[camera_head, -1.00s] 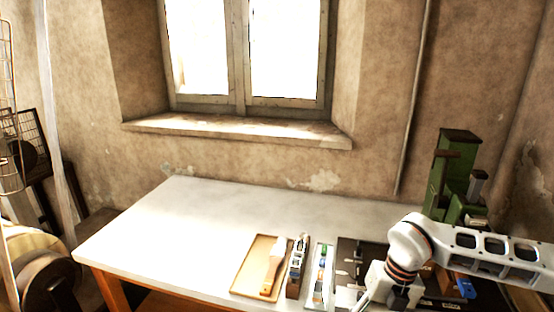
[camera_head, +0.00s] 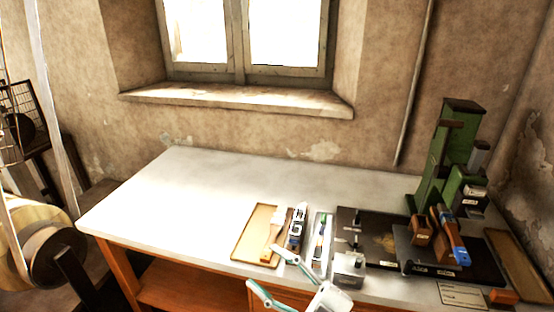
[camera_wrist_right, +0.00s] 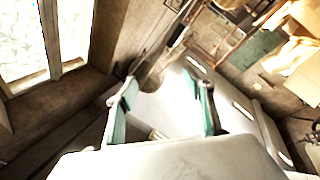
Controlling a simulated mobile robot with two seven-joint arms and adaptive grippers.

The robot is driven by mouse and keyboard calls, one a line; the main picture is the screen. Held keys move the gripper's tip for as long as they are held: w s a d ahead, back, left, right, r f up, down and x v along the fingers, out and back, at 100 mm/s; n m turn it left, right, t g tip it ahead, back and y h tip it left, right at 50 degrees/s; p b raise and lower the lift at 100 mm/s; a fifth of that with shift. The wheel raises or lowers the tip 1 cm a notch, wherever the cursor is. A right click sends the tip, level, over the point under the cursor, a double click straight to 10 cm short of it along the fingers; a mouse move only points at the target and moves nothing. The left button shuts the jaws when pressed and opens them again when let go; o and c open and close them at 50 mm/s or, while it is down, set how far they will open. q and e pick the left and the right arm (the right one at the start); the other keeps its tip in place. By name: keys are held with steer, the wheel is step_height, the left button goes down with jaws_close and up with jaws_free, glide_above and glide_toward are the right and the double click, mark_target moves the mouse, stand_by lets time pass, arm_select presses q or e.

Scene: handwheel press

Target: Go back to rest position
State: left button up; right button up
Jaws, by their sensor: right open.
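My right gripper (camera_head: 264,267) is at the bottom middle of the head view, in front of the table's front edge. Its two teal-edged fingers are spread and hold nothing. In the right wrist view, the same gripper (camera_wrist_right: 168,86) shows its fingers apart with nothing between them. The green handwheel press (camera_head: 441,160) stands at the right end of the white table (camera_head: 190,200), well clear of the gripper. My left gripper is not in view.
A tan tray (camera_head: 247,241) with a brush stands near the front edge, beside several small tools. A dark board (camera_head: 376,228) and a metal block (camera_head: 348,268) lie right of them. The table's left and back are bare. A large spool (camera_head: 40,247) stands at left.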

steer(key=d+f+m+t+h, duration=0.4)
steer(key=d+f+m+h, duration=0.9)
steer(key=f, duration=0.5)
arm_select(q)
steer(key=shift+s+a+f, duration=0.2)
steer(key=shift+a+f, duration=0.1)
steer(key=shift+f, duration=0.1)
arm_select(e)
steer(key=s+d+f+m+g+h, duration=0.2)
steer(key=s+d+f+g, duration=0.3)
steer(key=s+d+f, duration=0.5)
steer(key=s+f, duration=0.3)
steer(key=f, duration=0.1)
steer(key=shift+s+d+m+h, duration=0.2)
steer(key=shift+d+m+h, duration=0.1)
steer(key=shift+d, duration=0.05)
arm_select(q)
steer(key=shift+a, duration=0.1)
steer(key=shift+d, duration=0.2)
arm_select(e)
steer(key=shift+w+r, duration=0.1)
steer(key=shift+c, duration=0.4)
